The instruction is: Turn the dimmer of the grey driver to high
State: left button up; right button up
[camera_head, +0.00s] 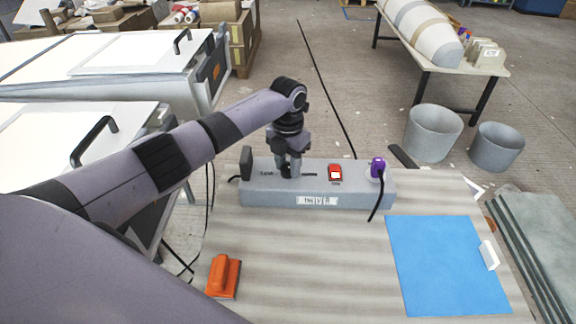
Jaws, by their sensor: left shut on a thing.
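The grey driver (262,193) is a long box on the striped table. On its top are a red switch (335,172), a purple plug (377,166) with a black cable, and dark printed markings. A white label is on its front face. My left gripper (287,172) points down onto the left part of the driver's top, between the markings. It is shut on the dimmer knob, which is mostly hidden by the fingers, so its setting cannot be read. My right gripper is not in view.
An orange sanding block (223,276) lies at the table's front left. A blue sheet (447,264) lies at the right, with a small white piece (489,255) on its edge. Grey bins (433,133) stand on the floor behind. The table's middle front is clear.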

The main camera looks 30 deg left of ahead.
aim_at(288, 167)
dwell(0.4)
pick_arm(q)
jog(key=o, duration=1)
jog(key=shift+o, duration=0.2)
jog(key=shift+r, duration=0.15)
notch_tip(288, 167, up, 7)
